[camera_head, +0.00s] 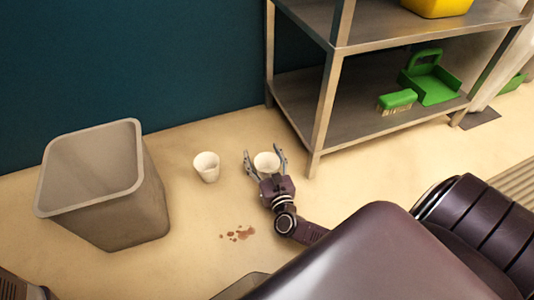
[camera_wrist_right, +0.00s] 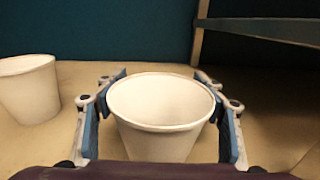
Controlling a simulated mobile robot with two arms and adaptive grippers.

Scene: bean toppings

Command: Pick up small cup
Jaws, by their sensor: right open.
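A small white cup (camera_head: 266,161) stands upright on the floor between the fingers of my right gripper (camera_head: 265,155). In the right wrist view the same cup (camera_wrist_right: 160,112) fills the space between the two fingers of the right gripper (camera_wrist_right: 160,75), which are open on either side of it. A second small white cup (camera_head: 206,167) stands on the floor to the left, apart from the gripper; it also shows at the left edge of the right wrist view (camera_wrist_right: 29,88). My left gripper is not in view.
A grey bin (camera_head: 105,200) stands at the left. A metal shelf (camera_head: 365,95) stands just right of the gripper, with a green dustpan (camera_head: 437,84) and brush (camera_head: 397,100) on its lower level. Brown spots (camera_head: 238,234) mark the floor. A blue wall (camera_head: 130,60) is behind.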

